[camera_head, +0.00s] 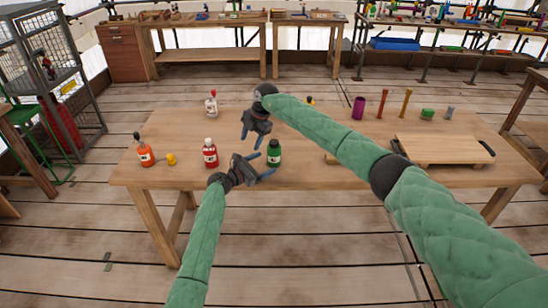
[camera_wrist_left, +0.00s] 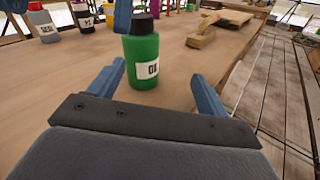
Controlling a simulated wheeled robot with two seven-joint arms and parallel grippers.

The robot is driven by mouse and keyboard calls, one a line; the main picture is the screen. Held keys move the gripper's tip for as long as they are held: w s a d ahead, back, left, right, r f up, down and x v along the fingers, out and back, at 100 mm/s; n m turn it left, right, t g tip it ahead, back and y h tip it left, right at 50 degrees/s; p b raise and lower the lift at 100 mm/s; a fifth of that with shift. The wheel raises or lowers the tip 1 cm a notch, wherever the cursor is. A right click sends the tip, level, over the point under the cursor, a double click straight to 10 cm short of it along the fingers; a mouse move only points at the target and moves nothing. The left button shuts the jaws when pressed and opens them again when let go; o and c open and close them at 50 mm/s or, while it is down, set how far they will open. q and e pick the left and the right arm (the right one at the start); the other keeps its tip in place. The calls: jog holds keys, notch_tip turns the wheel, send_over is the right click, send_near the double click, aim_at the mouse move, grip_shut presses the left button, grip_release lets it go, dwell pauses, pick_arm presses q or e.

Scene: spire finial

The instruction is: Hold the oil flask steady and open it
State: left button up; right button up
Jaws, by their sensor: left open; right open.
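The oil flask is a green bottle (camera_head: 274,153) with a black cap, standing upright on the wooden table. In the left wrist view the flask (camera_wrist_left: 141,62) shows a white label, partly legible as oil. My left gripper (camera_head: 264,164) is open, low at the near side of the flask. In the left wrist view the flask stands between and slightly beyond its blue fingers (camera_wrist_left: 157,72), nearer the left one, with no clear contact. My right gripper (camera_head: 251,143) is open and empty, to the left of the flask and above the table.
A red bottle (camera_head: 210,153), an orange bottle (camera_head: 145,151) and a small yellow item (camera_head: 171,159) stand to the left. A white bottle (camera_head: 211,104) stands behind. A wooden board (camera_head: 445,149) lies at right. My right forearm crosses over the table.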

aim_at(269, 149)
pick_arm(q)
jog(key=w+r+n, duration=0.1)
jog(key=w, duration=0.1)
jog(key=w+r+n+t, duration=0.1)
jog(key=shift+w+r+n, duration=0.2)
jog(key=shift+w+n, duration=0.1)
jog(key=shift+w, duration=0.05)
pick_arm(e)
jog(key=w+d+r+h, duration=0.1)
jog(key=d, duration=0.2)
jog(key=w+d+r+m+h, duration=0.1)
jog(key=d+r, duration=0.1)
jog(key=w+d+r+h, duration=0.1)
jog(key=d, duration=0.2)
jog(key=shift+w+d+r+m+h, duration=0.3)
jog(key=shift+w+r+h, duration=0.1)
pick_arm(q)
jog(key=shift+w+d, duration=0.15)
pick_arm(e)
jog(key=shift+d+r, duration=0.1)
pick_arm(q)
jog(key=shift+x, duration=3.7)
jog(key=shift+r, duration=0.1)
